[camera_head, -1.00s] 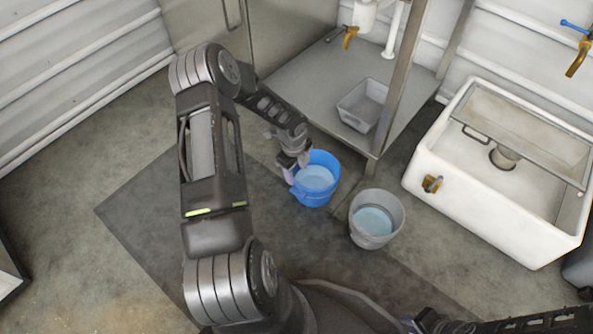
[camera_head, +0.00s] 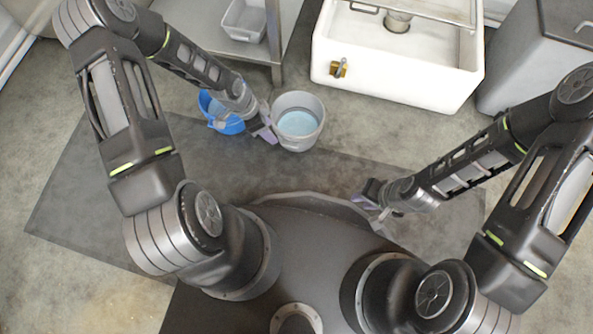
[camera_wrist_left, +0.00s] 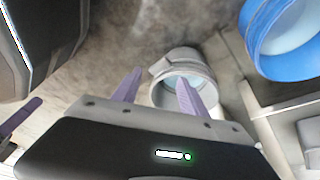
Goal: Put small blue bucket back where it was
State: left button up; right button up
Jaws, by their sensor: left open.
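The small blue bucket (camera_head: 229,124) stands on the floor with pale blue water in it, partly hidden behind my left forearm and wrist. It also shows at the upper right of the left wrist view (camera_wrist_left: 252,45). A grey bucket (camera_head: 313,138) with water stands just to its right. My left gripper (camera_head: 266,131) is open and empty, beside the grey bucket's left side. In the left wrist view its purple fingers (camera_wrist_left: 158,85) are apart, with the grey bucket (camera_wrist_left: 163,67) beyond them. My right gripper (camera_head: 366,196) is over the dark mat, its jaws unclear.
A white sink (camera_head: 335,45) stands behind the buckets, with a grey bin (camera_head: 525,75) on its right. A metal shelf unit (camera_head: 212,48) bearing a grey tub (camera_head: 242,35) stands behind the blue bucket. The dark floor area (camera_head: 90,190) is clear at left.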

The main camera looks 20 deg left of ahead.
pick_arm(q)
jog(key=s+d+n, duration=1.3)
jog(key=shift+s+r, duration=0.25)
jog(key=shift+s, duration=0.1)
jog(key=shift+d, duration=0.1)
notch_tip(320, 180, up, 33)
jog(key=s+d+p, duration=0.1)
jog(key=s+p, duration=0.1)
jog(key=p, duration=3)
jog(key=shift+s+d+g+h+p, duration=0.2)
jog(key=shift+d+g+h+p, duration=0.15)
jog(key=shift+d+g+h, duration=0.05)
pick_arm(e)
notch_tip(320, 180, up, 33)
jog(key=s+a, duration=0.1)
jog(key=s, duration=0.1)
jog(key=shift+s+a+g, duration=0.25)
jog(key=shift+a+g, duration=0.05)
jog(key=shift+a, duration=0.1)
pick_arm(q)
jog(key=shift+f, duration=0.1)
pick_arm(e)
jog(key=shift+f, duration=0.1)
